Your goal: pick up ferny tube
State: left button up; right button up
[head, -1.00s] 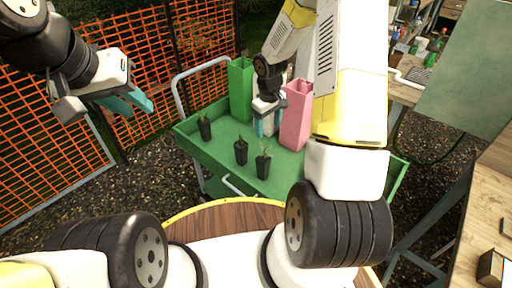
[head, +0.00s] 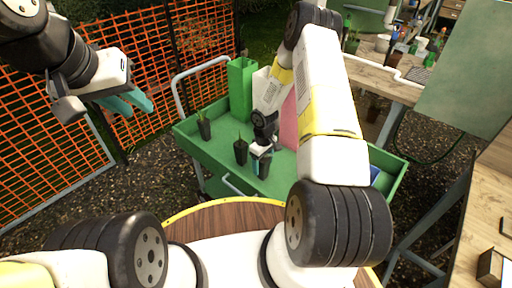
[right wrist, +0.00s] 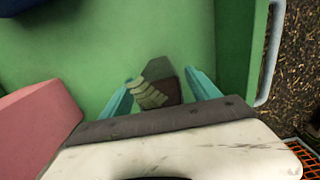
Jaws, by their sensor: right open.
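A dark tube (right wrist: 172,90) with a pale green, ferny, leafleted plant (right wrist: 148,93) stands in the green cart tray, between my right gripper's two teal fingers in the right wrist view. My right gripper (right wrist: 160,92) is open around it, with a gap to the finger on the right. In the head view my right gripper (head: 259,164) is down at the front tube (head: 265,168) and hides its plant. Two more dark planted tubes stand to its left, one near (head: 240,153) and one farther left (head: 204,129). My left gripper (head: 128,104) is open and empty, away from the cart.
The green cart tray (head: 222,123) has raised walls. A tall green container (head: 241,90), a white one (head: 261,82) and a pink one (head: 289,122) stand at its back. A blue thing (head: 375,175) is at the right end. An orange mesh fence (head: 150,70) is behind on the left.

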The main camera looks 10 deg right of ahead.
jog(key=shift+f, duration=0.2)
jog(key=shift+r, duration=0.1)
grip_shut()
